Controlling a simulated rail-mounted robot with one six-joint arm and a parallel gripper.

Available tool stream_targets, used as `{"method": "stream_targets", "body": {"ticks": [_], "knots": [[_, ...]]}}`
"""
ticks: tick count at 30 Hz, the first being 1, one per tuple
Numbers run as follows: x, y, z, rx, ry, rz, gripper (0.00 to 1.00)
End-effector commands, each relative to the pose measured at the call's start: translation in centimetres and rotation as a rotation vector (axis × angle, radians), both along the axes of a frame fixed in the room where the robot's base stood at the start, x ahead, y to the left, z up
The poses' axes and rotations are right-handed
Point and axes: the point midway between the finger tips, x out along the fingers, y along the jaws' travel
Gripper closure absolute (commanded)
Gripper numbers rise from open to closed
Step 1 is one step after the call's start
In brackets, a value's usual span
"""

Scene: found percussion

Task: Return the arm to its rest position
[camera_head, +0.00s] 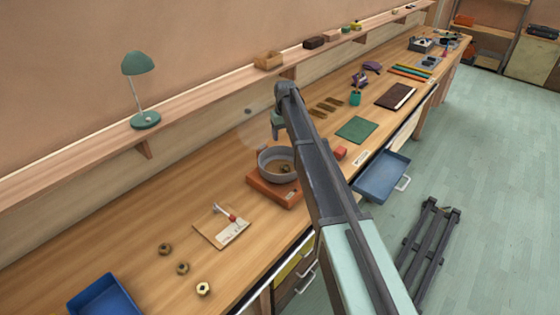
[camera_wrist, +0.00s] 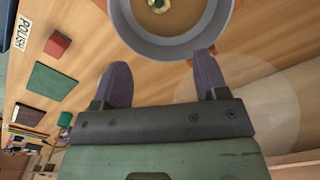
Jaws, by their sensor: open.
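My arm reaches out over the workbench (camera_head: 150,235). My gripper (camera_head: 277,134) is above the grey bowl (camera_head: 262,165), toward the wall side. In the wrist view my gripper (camera_wrist: 161,76) has its two dark fingers spread apart with nothing between them. The bowl (camera_wrist: 133,38) lies just beyond the fingertips there and holds a brass nut (camera_wrist: 185,3). In the head view the bowl sits on a red-brown block (camera_head: 262,187), and my arm hides part of its right side.
Three loose nuts (camera_head: 182,268), a card with a small hammer (camera_head: 232,217) and a blue tray (camera_head: 104,296) lie on the near bench. A lamp (camera_head: 140,85) stands on the wall shelf (camera_head: 190,98). An open blue drawer (camera_head: 381,178) juts into the aisle.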

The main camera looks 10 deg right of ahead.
Motion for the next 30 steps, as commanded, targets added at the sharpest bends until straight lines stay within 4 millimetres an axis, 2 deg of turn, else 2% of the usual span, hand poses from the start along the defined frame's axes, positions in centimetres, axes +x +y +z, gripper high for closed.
{"method": "stream_targets", "body": {"ticks": [1,3,17,20,23,24,26,27,30], "knots": [[0.0,0.0,1.8,0.0,0.0,0.0,0.33],[0.0,0.0,2.2,0.0,0.0,0.0,0.33],[-0.2,0.0,1.8,0.0,0.0,-0.021,0.33],[-4.5,0.0,1.7,0.0,0.0,-0.058,0.33],[-12.7,0.0,0.3,0.0,0.001,-0.102,0.33],[-16.7,-0.1,-0.6,0.0,0.001,-0.119,0.33],[-22.8,-0.1,-1.9,-0.001,0.001,-0.144,0.33],[-26.6,-0.1,-2.9,-0.001,0.001,-0.158,0.33],[-34.8,-0.2,-5.0,-0.001,0.0,-0.182,0.33]]}}
